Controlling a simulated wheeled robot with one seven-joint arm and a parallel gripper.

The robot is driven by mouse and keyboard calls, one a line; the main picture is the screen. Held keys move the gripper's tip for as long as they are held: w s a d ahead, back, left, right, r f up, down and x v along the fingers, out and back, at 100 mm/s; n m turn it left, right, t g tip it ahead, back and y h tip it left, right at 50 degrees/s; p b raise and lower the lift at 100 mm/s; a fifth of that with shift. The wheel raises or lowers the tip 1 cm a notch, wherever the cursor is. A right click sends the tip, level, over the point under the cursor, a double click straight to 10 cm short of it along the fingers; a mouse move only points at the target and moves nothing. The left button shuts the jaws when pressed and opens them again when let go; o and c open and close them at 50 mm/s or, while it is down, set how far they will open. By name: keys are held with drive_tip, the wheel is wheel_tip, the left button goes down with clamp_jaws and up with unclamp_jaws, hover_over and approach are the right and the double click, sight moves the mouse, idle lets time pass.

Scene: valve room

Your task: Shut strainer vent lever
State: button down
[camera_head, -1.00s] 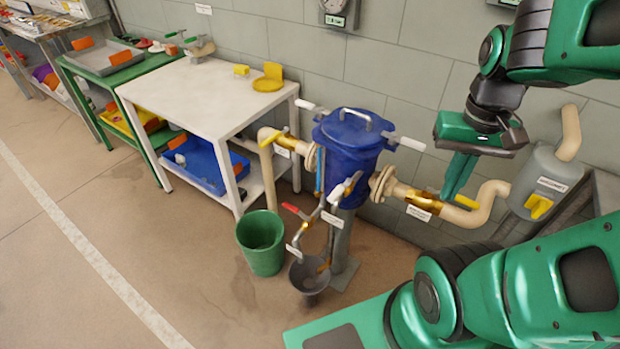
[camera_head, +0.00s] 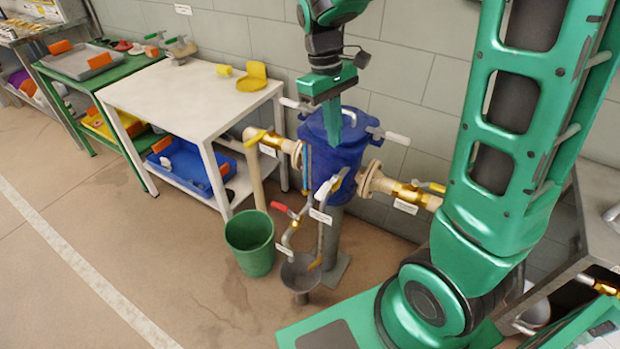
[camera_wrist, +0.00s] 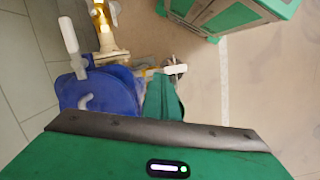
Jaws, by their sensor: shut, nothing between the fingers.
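The blue strainer (camera_head: 345,162) stands between two beige pipes with yellow-handled valves. A white-handled lever (camera_head: 326,192) sits at its front above a label. A red-handled lever (camera_head: 281,208) is on the thin pipe lower left. I cannot read the labels, so which one is the vent lever is unclear. White handles (camera_head: 398,138) stick out at the lid's sides. My gripper (camera_head: 334,138) is shut and empty, pointing down over the lid and hiding part of it. In the wrist view the gripper (camera_wrist: 163,92) is beside the blue strainer (camera_wrist: 95,92), with a white handle (camera_wrist: 175,69) just beyond.
A green bucket (camera_head: 250,245) and a grey drain funnel (camera_head: 300,273) stand on the floor before the strainer. A white table (camera_head: 185,90) with yellow items is to the left. The wall is close behind. The floor at the front left is clear.

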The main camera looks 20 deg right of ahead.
sight(328, 186)
drive_tip(key=w+a+f+n, duration=0.3)
drive_tip(key=w+a, duration=0.2)
drive_tip(key=a, duration=0.4)
drive_tip(key=shift+w+f+n, duration=0.3)
drive_tip(key=shift+f+n, duration=0.1)
drive_tip(key=s+d+f, duration=0.3)
drive_tip(key=s+f, duration=0.2)
drive_tip(key=f, duration=0.4)
drive_tip(key=shift+s+d+f, duration=0.15)
drive_tip(key=shift+d+f, duration=0.2)
drive_tip(key=shift+a+h, duration=0.1)
drive_tip(key=shift+h, duration=0.2)
